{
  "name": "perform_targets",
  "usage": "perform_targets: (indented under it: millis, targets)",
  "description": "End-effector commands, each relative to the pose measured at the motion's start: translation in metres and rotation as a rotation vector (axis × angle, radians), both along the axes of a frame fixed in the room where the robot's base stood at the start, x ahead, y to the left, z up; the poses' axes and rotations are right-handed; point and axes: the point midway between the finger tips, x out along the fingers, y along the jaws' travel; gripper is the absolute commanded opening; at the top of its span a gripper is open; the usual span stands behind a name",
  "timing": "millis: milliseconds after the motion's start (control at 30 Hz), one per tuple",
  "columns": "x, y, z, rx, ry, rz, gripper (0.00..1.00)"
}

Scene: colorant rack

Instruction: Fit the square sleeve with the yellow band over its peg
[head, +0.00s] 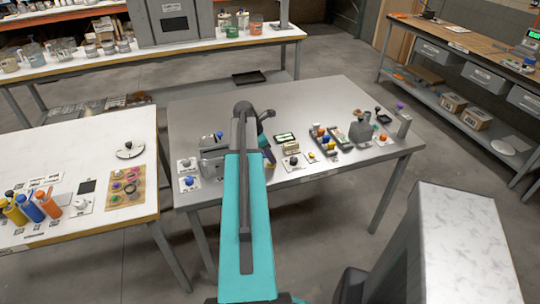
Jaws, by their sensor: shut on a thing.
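My gripper (270,157) is over the front part of the grey middle table, small and partly hidden behind my teal arm. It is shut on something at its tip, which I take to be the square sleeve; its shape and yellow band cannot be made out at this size. I cannot pick out the sleeve's peg with certainty. A tan board (139,203) with several small coloured pieces on it lies on the white left table, well to the left of my gripper.
On the grey table (205,110), a grey device (212,163) stands left of my arm, and a tray of coloured caps (322,141) lies right of it. Coloured bottles (32,207) stand on the left table. The grey table's back middle is clear.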

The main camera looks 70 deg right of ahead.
Motion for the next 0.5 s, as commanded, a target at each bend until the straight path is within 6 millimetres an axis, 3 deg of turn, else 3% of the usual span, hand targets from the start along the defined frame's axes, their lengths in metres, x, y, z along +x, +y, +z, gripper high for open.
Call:
perform_targets:
  millis: [500]
  targets:
    - [-0.0001, 0.0, -0.0087, 0.0, 0.0, 0.0, 0.02]
